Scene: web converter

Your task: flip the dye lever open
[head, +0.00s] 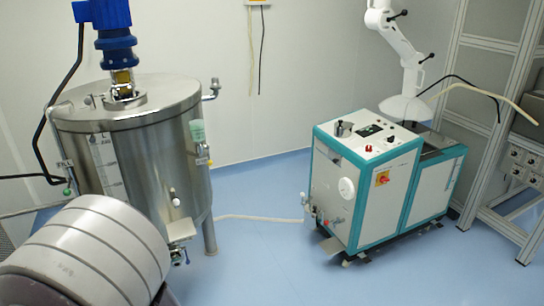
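Neither of my grippers shows in the head view. I cannot tell for sure which part is the dye lever. A steel tank (140,150) stands at the left. A small white-tipped fitting (175,199) sticks out of its front, and a valve (179,256) sits low at its outlet. A white and teal machine (385,190) stands at the right. Small valve fittings (325,221), one with a red part, sit low on its left side. They are too small to read as open or shut.
A grey ribbed cylinder (90,255) fills the lower left corner. A pale hose (260,218) runs along the floor between tank and machine. A metal rack (500,110) stands at the right, near a white jointed arm (398,45). The blue floor (265,270) in front is clear.

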